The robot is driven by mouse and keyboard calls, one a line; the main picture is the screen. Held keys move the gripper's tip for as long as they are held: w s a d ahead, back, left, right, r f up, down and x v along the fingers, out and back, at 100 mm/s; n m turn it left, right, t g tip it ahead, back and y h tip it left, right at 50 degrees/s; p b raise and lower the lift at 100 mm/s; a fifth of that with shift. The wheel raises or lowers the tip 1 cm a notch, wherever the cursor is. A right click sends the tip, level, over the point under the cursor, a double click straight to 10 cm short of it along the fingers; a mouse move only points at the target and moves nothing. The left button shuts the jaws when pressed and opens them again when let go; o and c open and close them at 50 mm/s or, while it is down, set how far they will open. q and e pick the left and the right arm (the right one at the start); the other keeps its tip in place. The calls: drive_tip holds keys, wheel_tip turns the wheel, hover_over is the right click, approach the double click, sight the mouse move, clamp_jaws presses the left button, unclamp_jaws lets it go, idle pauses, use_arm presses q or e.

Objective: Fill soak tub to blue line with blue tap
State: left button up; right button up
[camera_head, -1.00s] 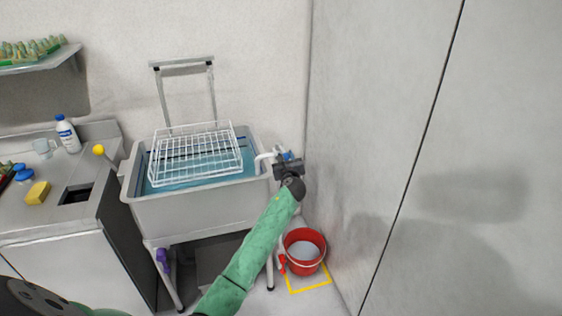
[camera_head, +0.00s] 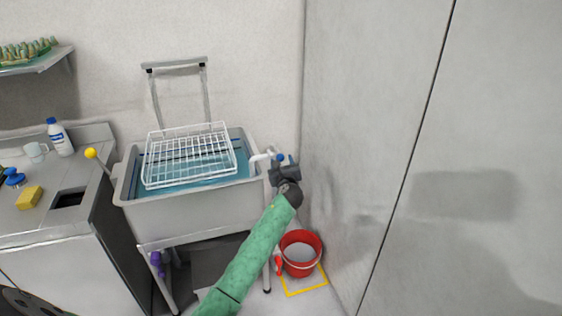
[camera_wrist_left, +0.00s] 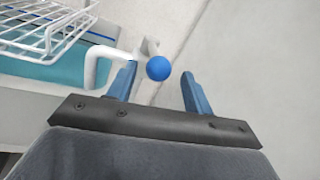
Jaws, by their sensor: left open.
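The grey soak tub (camera_head: 190,213) holds blue water (camera_head: 215,172), and a white wire rack (camera_head: 185,183) sits tilted over it. A short blue strip (camera_wrist_left: 100,38) shows on the tub wall above the water in the wrist view; I cannot tell the exact gap. The white tap spout (camera_head: 260,157) is at the tub's right end, with a round blue knob (camera_wrist_left: 158,68). My left gripper (camera_head: 285,163) is open at the tap. In the wrist view the knob appears between its fingertips (camera_wrist_left: 160,84), with no clear contact. My right gripper is not in view.
A red bucket (camera_head: 301,252) stands on the floor by a yellow outline, right of the tub. The wall is close on the gripper's right. A counter with a yellow sponge (camera_head: 29,197) and a white bottle (camera_head: 60,137) is at left.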

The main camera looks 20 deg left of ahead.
use_arm(q)
drive_tip(key=shift+b+v, duration=0.6)
drive_tip(key=shift+v, duration=1.85)
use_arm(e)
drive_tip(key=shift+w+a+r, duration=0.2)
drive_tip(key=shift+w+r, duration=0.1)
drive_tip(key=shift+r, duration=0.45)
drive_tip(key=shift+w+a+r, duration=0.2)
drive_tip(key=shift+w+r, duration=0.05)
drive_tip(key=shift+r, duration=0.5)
use_arm(q)
drive_tip(key=shift+f, duration=0.15)
